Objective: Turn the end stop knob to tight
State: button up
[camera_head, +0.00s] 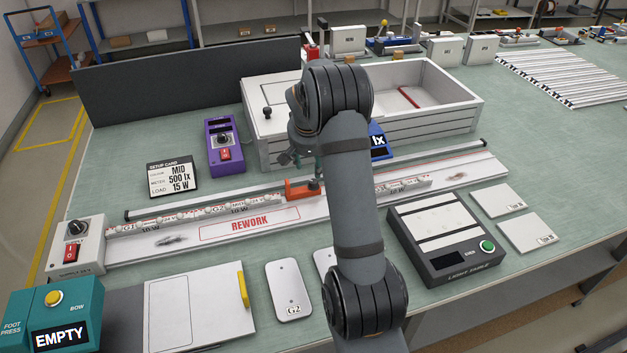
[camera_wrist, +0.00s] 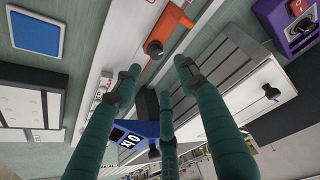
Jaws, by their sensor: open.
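The orange end stop (camera_head: 300,191) sits on the long white rail strip, right of the REWORK label. Its dark round knob (camera_head: 314,184) is at the right end, partly hidden by my arm in the head view. In the wrist view the orange end stop (camera_wrist: 175,24) and its knob (camera_wrist: 153,48) show near the top, beyond the fingertips. My gripper (camera_wrist: 158,78) has green fingers spread apart, open and empty, with the knob outside them. In the head view my gripper (camera_head: 311,165) is above the knob, mostly hidden. Whether the knob is tight cannot be read.
A purple meter box (camera_head: 224,150) and a white lightbox (camera_head: 470,109) stand behind the rail. A blue lx meter (camera_head: 379,143) is close to my gripper, and a light table (camera_head: 447,235) is at front right. A thin dark bar (camera_head: 180,209) runs along the rail.

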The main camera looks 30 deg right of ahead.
aim_at(313, 180)
jog(key=shift+m, duration=0.6)
jog(key=p+x, duration=0.1)
jog(key=x, duration=0.2)
jog(key=p+x, duration=0.1)
jog(key=x, duration=0.3)
jog(key=p+x, duration=0.1)
jog(key=x, duration=0.2)
jog(key=shift+s+d+f, duration=0.15)
jog(key=shift+s+f, duration=0.05)
jog(key=shift+f, duration=0.1)
jog(key=shift+w+r, duration=0.1)
jog(key=shift+r, duration=0.05)
grip_shut()
jog(key=shift+b, duration=0.4)
